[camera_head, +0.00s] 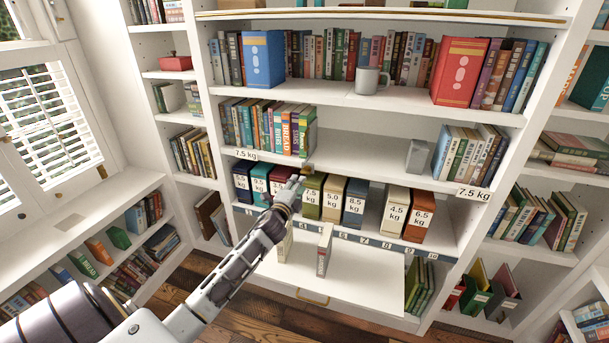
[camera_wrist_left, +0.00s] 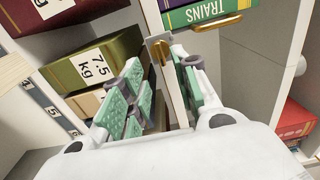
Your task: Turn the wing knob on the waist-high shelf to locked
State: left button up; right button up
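My left gripper (camera_head: 297,181) reaches in from the left to the edge of the waist-high shelf (camera_head: 345,165), just in front of the weight-labelled books. A small brownish brass piece (camera_head: 308,170) shows at its tip. In the left wrist view, the green-padded fingers of the left gripper (camera_wrist_left: 160,88) stand apart. A brass piece, seemingly the wing knob (camera_wrist_left: 160,52), shows on a pale plate between and just beyond them. I cannot tell whether a finger touches it. A horizontal brass bar (camera_wrist_left: 205,28) lies to its right. No lock marking is readable. My right gripper is out of view.
Labelled books such as the olive 7.5 kg one (camera_head: 312,197) stand below the shelf edge, close to the gripper. More books (camera_head: 268,125) fill the shelf's left part; its middle is bare. A pull-out board (camera_head: 340,280) with two upright items lies below.

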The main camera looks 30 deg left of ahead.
aim_at(305, 173)
pick_arm(q)
jog(key=shift+x, duration=4.1)
jog(key=shift+a, duration=0.1)
jog(key=shift+c, duration=0.3)
grip_shut()
